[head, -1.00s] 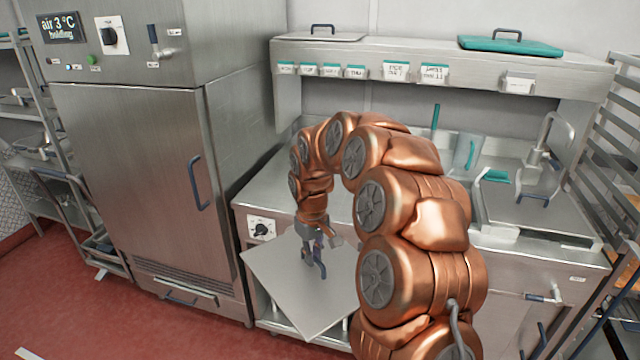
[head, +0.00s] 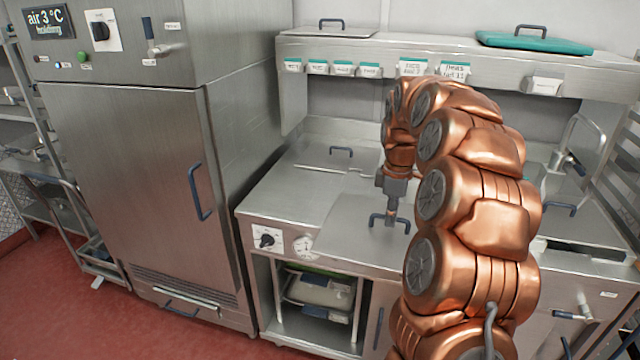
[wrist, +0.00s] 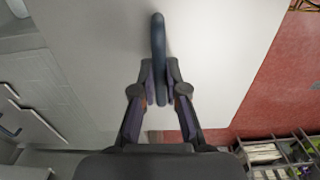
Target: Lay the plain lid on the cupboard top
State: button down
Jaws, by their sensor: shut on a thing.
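My gripper (head: 390,216) is shut on the dark bar handle of a flat grey lid (head: 350,228), which I take to be the plain lid. In the wrist view the fingers (wrist: 160,84) clasp the handle, and the pale lid (wrist: 220,45) fills the middle. The lid looks about level over the steel counter (head: 268,208), near its front edge. I cannot tell whether it touches the counter. My arm hides its right part. Which surface is the cupboard top is not clear from the views.
Another handled lid (head: 341,153) lies on the counter behind. The shelf above bears a grey lid (head: 325,32) and a teal lid (head: 535,42). A tall steel cabinet (head: 140,170) stands left. An open bay (head: 318,300) below holds containers. A tap (head: 572,135) rises at right.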

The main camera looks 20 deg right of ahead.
aim_at(330, 195)
jog(key=i, duration=1.2)
